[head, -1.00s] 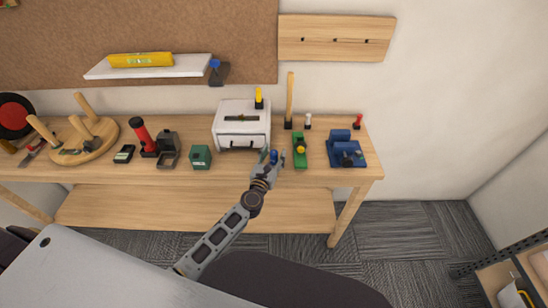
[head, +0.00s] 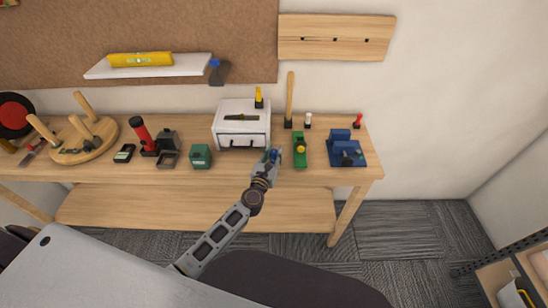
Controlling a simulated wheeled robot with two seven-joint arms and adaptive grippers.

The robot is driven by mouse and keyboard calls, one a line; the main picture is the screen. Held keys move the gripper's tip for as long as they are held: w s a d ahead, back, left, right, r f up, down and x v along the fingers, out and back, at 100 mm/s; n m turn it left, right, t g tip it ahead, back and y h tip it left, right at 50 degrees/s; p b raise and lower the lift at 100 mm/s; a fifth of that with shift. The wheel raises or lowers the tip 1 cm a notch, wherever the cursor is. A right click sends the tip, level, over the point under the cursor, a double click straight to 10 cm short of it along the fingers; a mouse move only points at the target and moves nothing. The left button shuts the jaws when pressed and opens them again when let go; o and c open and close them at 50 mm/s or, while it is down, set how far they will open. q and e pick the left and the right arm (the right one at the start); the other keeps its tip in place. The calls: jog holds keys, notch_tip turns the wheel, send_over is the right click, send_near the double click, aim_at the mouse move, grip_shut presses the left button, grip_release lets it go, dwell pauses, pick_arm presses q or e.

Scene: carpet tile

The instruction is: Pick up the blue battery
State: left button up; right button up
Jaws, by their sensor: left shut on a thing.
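The blue battery (head: 273,154) is a small blue thing at the front of the wooden workbench (head: 230,174), before the white drawer box. My left gripper (head: 272,157) reaches it from below in the picture and is shut on it. The fingers hide much of the battery. I cannot tell whether it still touches the bench top. My right gripper is not in view.
Close on the right is a green tool with a yellow knob (head: 300,150), then a blue vise-like block (head: 346,151). The white drawer box (head: 241,125) stands just behind. A green box (head: 201,156) is to the left, with bare bench between.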

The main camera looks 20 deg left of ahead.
aim_at(274, 151)
pick_arm(q)
jog(key=shift+r, duration=0.15)
jog(key=shift+c, duration=0.2)
jog(key=shift+r+p, duration=0.3)
jog(key=shift+r, duration=0.1)
jog(key=shift+r+p, duration=3)
jog(key=shift+r, duration=1.45)
jog(key=shift+w+r, duration=0.15)
jog(key=shift+r, duration=0.05)
